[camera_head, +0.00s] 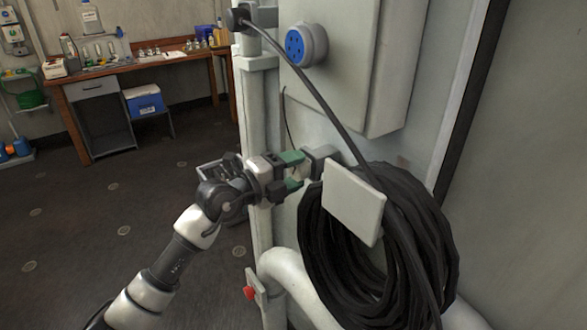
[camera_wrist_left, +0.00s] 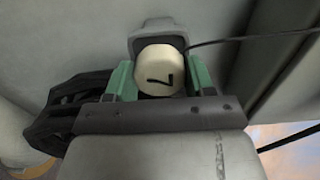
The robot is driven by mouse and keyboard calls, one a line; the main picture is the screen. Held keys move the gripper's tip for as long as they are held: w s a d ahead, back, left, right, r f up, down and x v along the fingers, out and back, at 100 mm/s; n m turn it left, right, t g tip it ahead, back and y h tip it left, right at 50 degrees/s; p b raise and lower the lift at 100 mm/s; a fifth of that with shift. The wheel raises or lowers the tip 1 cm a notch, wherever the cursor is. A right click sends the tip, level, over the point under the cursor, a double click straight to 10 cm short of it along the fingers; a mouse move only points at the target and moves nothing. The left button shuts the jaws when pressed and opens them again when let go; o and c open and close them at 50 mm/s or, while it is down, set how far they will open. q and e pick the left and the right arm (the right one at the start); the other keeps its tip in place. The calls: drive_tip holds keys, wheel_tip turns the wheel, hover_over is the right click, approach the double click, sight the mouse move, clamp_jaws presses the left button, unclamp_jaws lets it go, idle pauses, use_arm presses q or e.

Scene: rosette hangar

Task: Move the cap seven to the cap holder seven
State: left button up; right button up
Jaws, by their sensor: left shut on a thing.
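The cap seven (camera_wrist_left: 160,70) is a pale round cap with a dark 7 on its face. In the left wrist view it sits between the green fingers of my left gripper (camera_wrist_left: 160,82), which is shut on it. A grey block-like fitting (camera_wrist_left: 157,28), possibly the cap holder seven, is directly behind the cap; I cannot tell whether the cap is seated in it. In the head view my left gripper (camera_head: 296,171) reaches the side of the grey cabinet, at the grey fitting (camera_head: 320,156). The cap is mostly hidden there by the fingers. My right gripper is out of view.
A coil of black cable (camera_head: 430,235) hangs on the cabinet behind a pale plate (camera_head: 353,203), close right of my gripper. A blue socket (camera_head: 306,45) is above. A thick white pipe (camera_head: 290,272) runs below. A workbench (camera_head: 140,68) stands far left, with open floor before it.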

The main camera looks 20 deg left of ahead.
use_arm(q)
drive_tip(key=shift+w+d+p, duration=0.3)
drive_tip(key=shift+w+d, duration=0.05)
drive_tip(key=shift+w, duration=0.1)
drive_tip(key=o, duration=1.3)
drive_tip(key=shift+c, duration=0.2)
